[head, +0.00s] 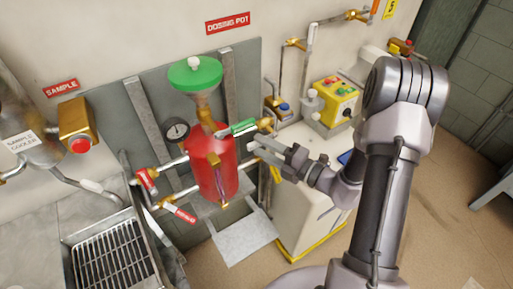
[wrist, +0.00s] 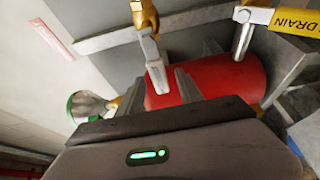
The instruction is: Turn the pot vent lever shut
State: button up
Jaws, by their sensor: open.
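The red dosing pot (head: 211,165) stands against the wall panel under a green-rimmed funnel (head: 195,72). In the wrist view the pot (wrist: 225,80) lies sideways across the picture. In the head view my gripper (head: 262,153) is just right of the pot, below a green lever (head: 237,129).
Red-handled valves (head: 179,212) stick out at the pot's lower left. A yellow DRAIN handle (wrist: 296,22) is at the upper right of the wrist view. A sink grating (head: 110,255) is lower left, and a yellow control box (head: 335,101) stands right. Open floor lies at the right.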

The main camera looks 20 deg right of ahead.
jog(key=shift+x, duration=1.3)
grip_shut()
dwell(0.4)
